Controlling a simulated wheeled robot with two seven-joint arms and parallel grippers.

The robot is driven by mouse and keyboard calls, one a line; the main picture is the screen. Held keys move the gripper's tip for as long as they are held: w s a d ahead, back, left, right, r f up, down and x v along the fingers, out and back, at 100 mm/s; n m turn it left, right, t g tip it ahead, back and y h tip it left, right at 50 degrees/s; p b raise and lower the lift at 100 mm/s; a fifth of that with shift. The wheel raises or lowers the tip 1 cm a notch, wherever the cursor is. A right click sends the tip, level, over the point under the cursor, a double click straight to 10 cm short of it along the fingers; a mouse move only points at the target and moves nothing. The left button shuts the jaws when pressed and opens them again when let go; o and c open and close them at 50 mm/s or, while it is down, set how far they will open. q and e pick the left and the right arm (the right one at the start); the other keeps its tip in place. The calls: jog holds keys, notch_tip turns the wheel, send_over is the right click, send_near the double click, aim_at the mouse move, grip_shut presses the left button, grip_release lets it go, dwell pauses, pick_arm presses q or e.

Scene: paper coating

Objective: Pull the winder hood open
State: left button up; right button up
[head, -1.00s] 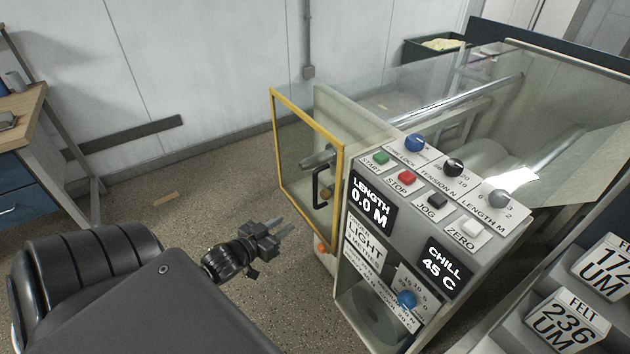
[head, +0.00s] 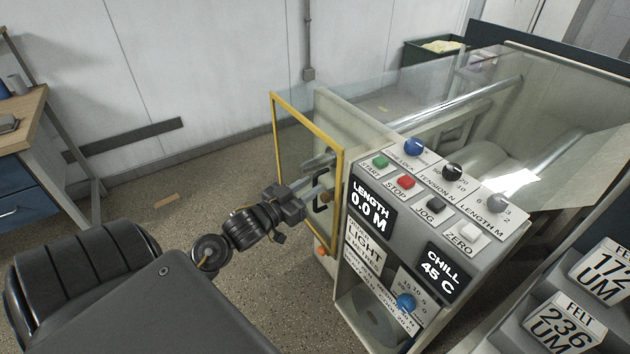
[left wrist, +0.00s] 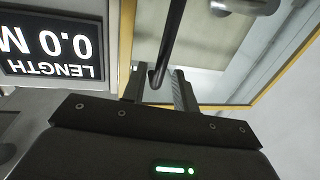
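The winder hood is a clear panel with a yellow frame (head: 341,200) on the near left end of the machine, and it looks closed. Its black bar handle (head: 319,206) is partly hidden by my left gripper (head: 314,190). In the left wrist view the handle (left wrist: 171,40) runs down to the gap between the two fingers of my left gripper (left wrist: 160,88). The fingers are apart, with the handle's bent end between or just beyond them. I see no finger closed on it. My right gripper is not in view.
The control panel with a LENGTH display (head: 371,206) and buttons stands just right of the hood. An orange knob (head: 320,250) sits low beside the machine. A wooden desk (head: 22,118) stands far left. The floor (head: 200,215) left of the hood is mostly clear.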

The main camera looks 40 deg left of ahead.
aim_at(320, 169)
pick_arm(q)
jog(key=shift+w+d, duration=0.15)
jog(key=shift+w, duration=1.25)
jog(key=shift+c, duration=0.2)
grip_shut()
